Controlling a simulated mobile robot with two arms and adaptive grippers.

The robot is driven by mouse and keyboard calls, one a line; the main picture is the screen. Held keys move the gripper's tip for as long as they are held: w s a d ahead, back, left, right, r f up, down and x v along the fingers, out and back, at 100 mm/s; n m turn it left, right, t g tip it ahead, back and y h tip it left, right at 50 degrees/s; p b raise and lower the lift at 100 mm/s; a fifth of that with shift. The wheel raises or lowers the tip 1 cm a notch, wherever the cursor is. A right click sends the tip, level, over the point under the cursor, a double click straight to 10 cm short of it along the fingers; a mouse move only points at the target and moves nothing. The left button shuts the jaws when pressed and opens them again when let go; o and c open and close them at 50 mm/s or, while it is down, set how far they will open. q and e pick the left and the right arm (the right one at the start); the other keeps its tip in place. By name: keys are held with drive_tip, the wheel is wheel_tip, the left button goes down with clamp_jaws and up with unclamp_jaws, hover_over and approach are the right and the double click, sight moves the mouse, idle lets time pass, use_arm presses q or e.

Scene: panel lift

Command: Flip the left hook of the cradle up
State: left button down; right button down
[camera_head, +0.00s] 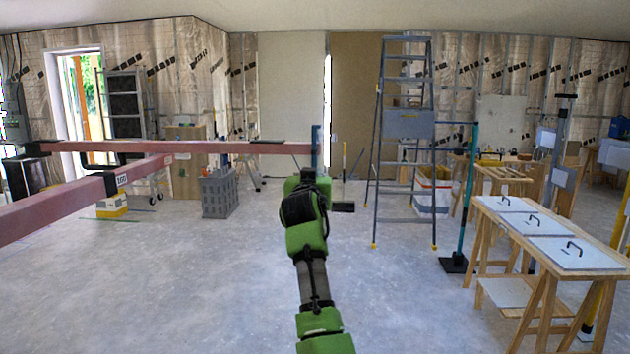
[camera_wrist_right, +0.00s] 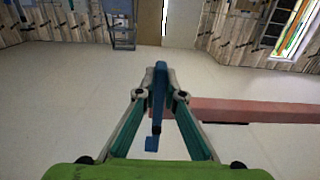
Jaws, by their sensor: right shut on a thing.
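The cradle shows in the head view as long dull-red beams, a far crossbar (camera_head: 215,147) and a nearer beam (camera_head: 60,200) at the left. A blue hook (camera_head: 315,136) stands upright at the right end of the far crossbar. My right gripper (camera_head: 308,174) is at this hook, its fingers largely hidden behind its own wrist. In the right wrist view my right gripper (camera_wrist_right: 158,92) is shut on the blue hook (camera_wrist_right: 157,110), whose small foot shows lower down. The red beam (camera_wrist_right: 250,110) runs off to the right there. My left gripper is out of view.
A stepladder (camera_head: 405,140) and a teal post on a black base (camera_head: 453,263) stand to the right. A wooden trestle table (camera_head: 545,225) with grey panels is at the right front. Grey crates (camera_head: 219,194) stand behind the cradle. The floor in front is clear.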

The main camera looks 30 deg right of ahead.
drive_tip(key=shift+f, duration=0.1)
idle(0.4)
drive_tip(key=c, duration=2.1)
unclamp_jaws()
drive_tip(key=shift+w, duration=0.1)
drive_tip(key=shift+c, duration=0.2)
drive_tip(key=v, duration=1.2)
drive_tip(key=shift+a, duration=0.1)
